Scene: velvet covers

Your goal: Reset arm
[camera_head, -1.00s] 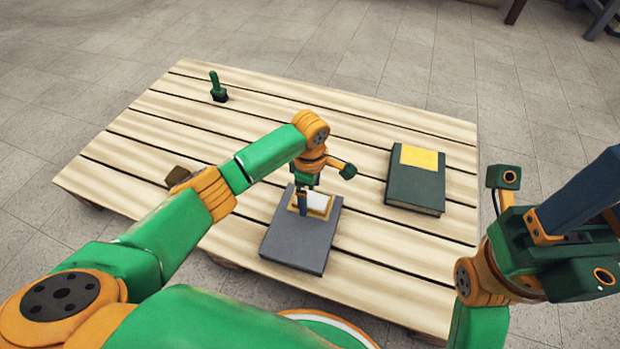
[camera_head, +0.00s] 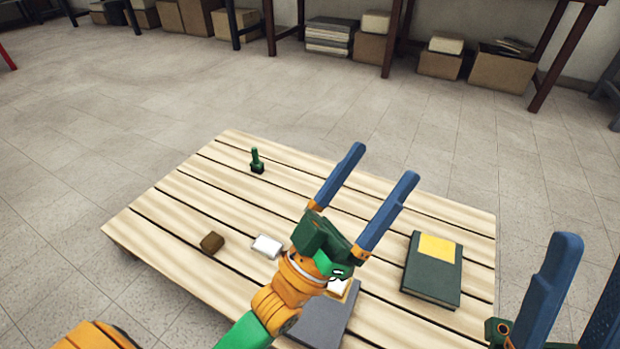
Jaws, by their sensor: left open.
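My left gripper (camera_head: 385,165) is raised above the middle of the slatted wooden table (camera_head: 190,205). Its two blue fingers are spread wide with nothing between them. My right gripper (camera_head: 575,290) is at the lower right edge, partly cut off by the frame. Two blue finger parts show there, but their tips are not both in view.
On the table are a green-handled stamp or brush (camera_head: 256,162), a brown block (camera_head: 212,243), a small white block (camera_head: 267,246), a grey book (camera_head: 322,318) partly behind my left arm, and a dark green book (camera_head: 432,280) with a yellow label.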

